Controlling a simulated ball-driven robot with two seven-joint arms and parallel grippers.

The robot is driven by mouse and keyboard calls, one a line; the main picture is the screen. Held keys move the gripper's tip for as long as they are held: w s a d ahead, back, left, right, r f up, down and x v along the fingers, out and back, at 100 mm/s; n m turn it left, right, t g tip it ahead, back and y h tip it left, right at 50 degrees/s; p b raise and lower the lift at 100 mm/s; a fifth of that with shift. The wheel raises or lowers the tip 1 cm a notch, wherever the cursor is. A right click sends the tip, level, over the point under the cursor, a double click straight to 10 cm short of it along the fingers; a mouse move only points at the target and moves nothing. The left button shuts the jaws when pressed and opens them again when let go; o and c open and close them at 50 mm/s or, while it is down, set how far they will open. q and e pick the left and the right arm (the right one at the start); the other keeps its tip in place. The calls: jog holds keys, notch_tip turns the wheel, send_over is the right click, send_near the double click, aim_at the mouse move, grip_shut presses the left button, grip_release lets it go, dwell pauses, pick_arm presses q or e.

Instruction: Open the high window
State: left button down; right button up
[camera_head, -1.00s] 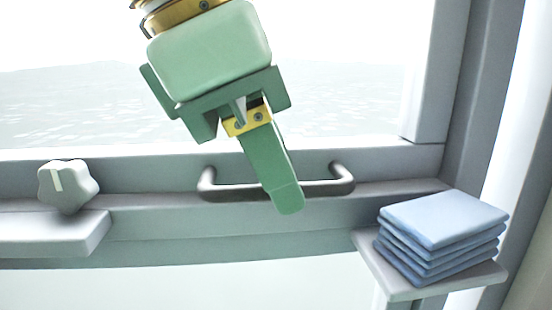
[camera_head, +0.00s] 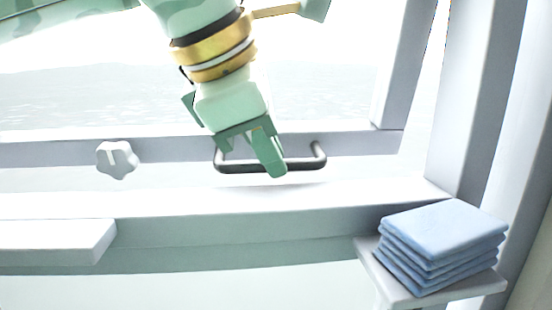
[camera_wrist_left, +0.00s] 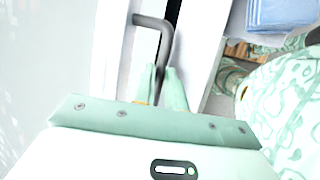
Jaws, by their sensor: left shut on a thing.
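The high window (camera_head: 360,144) is a large pane in a pale frame. Its bottom rail stands out beyond the fixed frame, with a gap below it and at its right side. A dark bar handle (camera_head: 308,164) is fixed on that rail. My left gripper (camera_head: 270,165) comes down from above and is shut on the middle of the handle. In the left wrist view, the handle (camera_wrist_left: 166,40) runs down between the fingers (camera_wrist_left: 170,90). The fingers partly hide the bar. My right gripper is in neither view.
A white knob (camera_head: 117,159) sits on the window rail left of the handle. A pale ledge (camera_head: 60,240) is at lower left. Folded blue cloths (camera_head: 440,240) lie on a small shelf (camera_head: 425,294) at lower right, beside the window post (camera_head: 470,100).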

pick_arm(q)
jog(key=shift+t, duration=0.7)
jog(key=w, duration=0.4)
jog(key=shift+w+a+r, duration=0.1)
jog(key=shift+w+r, duration=0.1)
jog(key=shift+r, duration=0.15)
jog(key=c, duration=1.5)
grip_release()
jog(key=shift+o, duration=0.2)
jog(key=v, duration=1.6)
jog(key=shift+b, duration=0.35)
jog(key=shift+w+a, duration=0.1)
